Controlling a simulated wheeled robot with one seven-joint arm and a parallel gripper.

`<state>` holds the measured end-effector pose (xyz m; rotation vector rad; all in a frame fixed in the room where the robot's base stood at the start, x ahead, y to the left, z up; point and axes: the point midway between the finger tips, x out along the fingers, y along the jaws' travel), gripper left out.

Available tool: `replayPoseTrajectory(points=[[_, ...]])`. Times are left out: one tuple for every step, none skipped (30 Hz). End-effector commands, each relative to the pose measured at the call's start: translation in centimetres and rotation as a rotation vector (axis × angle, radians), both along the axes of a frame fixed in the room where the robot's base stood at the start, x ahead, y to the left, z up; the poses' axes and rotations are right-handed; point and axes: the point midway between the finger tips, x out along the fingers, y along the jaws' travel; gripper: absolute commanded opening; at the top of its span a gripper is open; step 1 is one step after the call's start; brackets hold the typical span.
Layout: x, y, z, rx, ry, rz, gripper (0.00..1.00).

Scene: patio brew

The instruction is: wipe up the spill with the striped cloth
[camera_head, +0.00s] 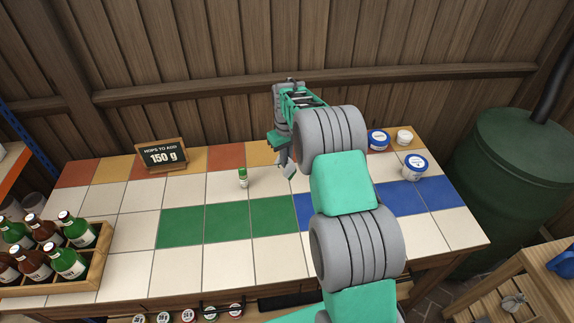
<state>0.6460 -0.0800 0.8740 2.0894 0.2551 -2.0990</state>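My gripper (285,160) hangs above the back middle of the tiled table (225,186), beside my arm. A small pale grey piece shows at its tip; I cannot tell whether this is a finger or something held. The finger gap is not clear from here. I see no striped cloth that I can make out. I see no clear spill on the visible tiles; my arm hides part of the table's right half.
A small green-capped bottle (243,178) stands left of my gripper. A wooden crate of bottles (98,268) sits front left. Blue-and-white tubs (415,167) are at the right, near a green barrel (515,185).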

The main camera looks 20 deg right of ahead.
Motion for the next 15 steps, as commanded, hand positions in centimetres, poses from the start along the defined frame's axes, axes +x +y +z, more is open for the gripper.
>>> replayPoseTrajectory(points=[[0.1,0.0,0.8,0.0,-0.003,0.0,0.0],[0.1,0.0,1.1,0.0,-0.003,0.0,0.0],[0.1,0.0,1.5,0.0,-0.003,0.0,0.0],[0.1,0.0,1.7,0.0,-0.003,0.001,0.0],[0.1,0.0,2.0,0.0,-0.003,0.001,0.0],[0.1,0.0,2.3,0.0,-0.003,0.001,0.0],[0.1,0.1,2.5,0.0,-0.003,0.001,0.0],[0.1,0.1,2.6,0.0,-0.003,0.001,0.0],[0.1,0.1,2.8,0.0,-0.003,0.001,0.0],[0.1,0.1,2.9,0.0,-0.003,0.001,0.0],[0.1,0.1,3.0,0.0,-0.003,0.001,0.0],[0.1,0.1,3.0,0.0,-0.002,0.001,0.0],[0.1,0.1,3.1,0.0,-0.002,0.001,0.0],[0.1,0.1,3.1,0.0,-0.002,0.001,0.0],[0.1,0.1,3.1,0.0,-0.002,0.001,0.0]])
